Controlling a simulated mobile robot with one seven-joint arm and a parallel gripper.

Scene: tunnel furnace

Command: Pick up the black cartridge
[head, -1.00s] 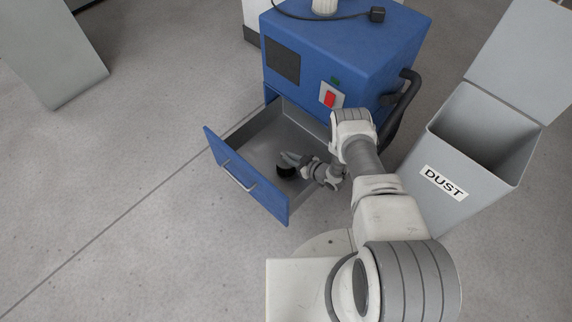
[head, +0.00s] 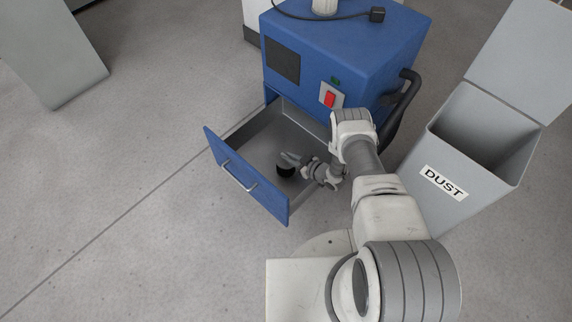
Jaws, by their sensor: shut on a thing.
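The black cartridge (head: 285,171) is a small dark round thing inside the open drawer (head: 252,158) of the blue machine (head: 345,50). My gripper (head: 290,160) reaches into the drawer from the right and is shut on the cartridge. The fingers cover the cartridge's upper part. The cartridge is low in the drawer; I cannot tell whether it touches the drawer floor.
The drawer's blue front (head: 247,180) with its handle (head: 240,178) stands at the lower left of the drawer. A grey bin (head: 448,190) marked DUST stands open at the right. A black curved handle (head: 402,100) juts from the machine's right side. Floor at left is clear.

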